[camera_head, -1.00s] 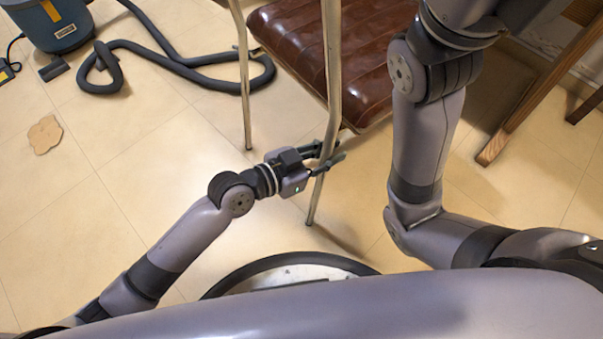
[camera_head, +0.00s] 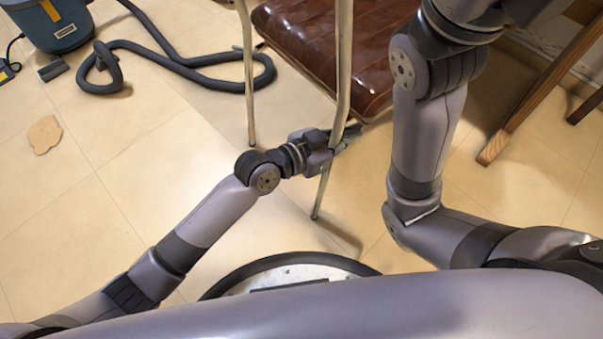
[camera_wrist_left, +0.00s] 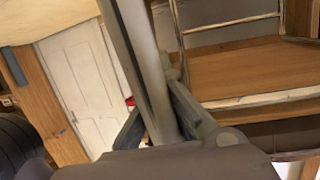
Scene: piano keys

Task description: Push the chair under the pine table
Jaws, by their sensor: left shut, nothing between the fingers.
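The chair has a brown padded leather seat (camera_head: 330,45) and thin metal legs, and stands at the top centre of the head view. My left gripper (camera_head: 345,138) is shut at the chair's near metal leg (camera_head: 343,70), low beside the seat. In the left wrist view the leg (camera_wrist_left: 150,70) runs up close by the fingers (camera_wrist_left: 160,125); their exact contact is unclear. A slanted wooden leg (camera_head: 540,90), possibly the pine table's, shows at the right; its tabletop is out of the head view. My right arm crosses the head view, but its gripper is out of frame.
A blue vacuum cleaner (camera_head: 55,25) with a dark hose (camera_head: 185,72) lies at the upper left. A tan patch (camera_head: 44,134) is on the tiled floor. A white door (camera_wrist_left: 82,85) shows in the left wrist view.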

